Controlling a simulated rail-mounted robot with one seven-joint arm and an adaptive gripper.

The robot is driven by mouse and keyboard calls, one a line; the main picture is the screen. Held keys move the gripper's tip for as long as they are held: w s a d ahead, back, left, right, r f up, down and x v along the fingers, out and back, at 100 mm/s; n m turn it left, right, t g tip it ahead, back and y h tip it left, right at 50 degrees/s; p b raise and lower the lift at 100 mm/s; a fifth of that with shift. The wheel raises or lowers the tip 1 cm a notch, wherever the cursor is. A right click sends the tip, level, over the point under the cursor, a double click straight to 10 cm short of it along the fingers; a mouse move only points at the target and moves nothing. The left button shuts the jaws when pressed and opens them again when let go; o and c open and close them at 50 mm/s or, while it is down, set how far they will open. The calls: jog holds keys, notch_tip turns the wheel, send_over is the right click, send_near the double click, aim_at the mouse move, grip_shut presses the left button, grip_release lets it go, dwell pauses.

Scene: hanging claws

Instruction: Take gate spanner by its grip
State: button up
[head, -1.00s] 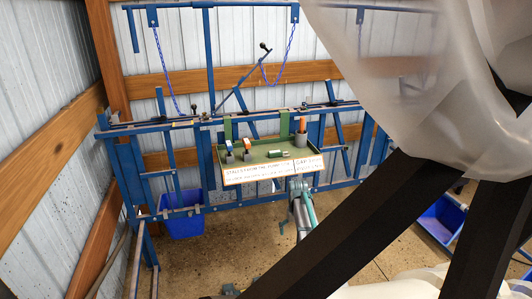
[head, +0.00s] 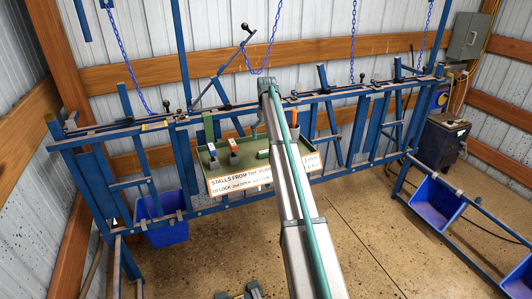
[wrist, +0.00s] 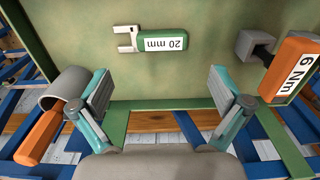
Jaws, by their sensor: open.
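The gate spanner, a short tool with a green grip labelled 20 mm and a pale open-ended jaw, lies flat on the green tray (head: 225,178). In the wrist view the spanner (wrist: 160,40) is at the top centre, its jaw to the left and its label upside down. In the head view a small green part of it (head: 263,154) shows beside my arm. My gripper (wrist: 160,98) is open and empty. Its two fingers are wide apart over the tray's edge, short of the spanner and not touching it. In the head view my arm hides much of the gripper.
An orange-handled tool (wrist: 40,135) sits in a grey cup (wrist: 68,88) at the wrist view's left. An orange grip labelled 6 Nm (wrist: 296,66) stands by a grey holder (wrist: 254,46) at right. Blue rails (head: 165,122) surround the tray. The tray around the spanner is clear.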

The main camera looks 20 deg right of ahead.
aim_at(265, 151)
notch_tip(265, 151, down, 3)
jog(key=shift+w+f+p, duration=0.1)
jog(key=shift+w+p, duration=0.05)
jog(key=shift+p, duration=0.15)
jog(key=shift+w+a+f+p, duration=0.1)
jog(key=shift+f+p, duration=0.5)
jog(key=shift+f, duration=0.9)
jog(key=shift+w+a+f+p, duration=0.1)
jog(key=shift+f+p, duration=0.45)
jog(key=shift+f, duration=0.95)
jog(key=c, duration=1.7)
jog(key=shift+r, duration=0.2)
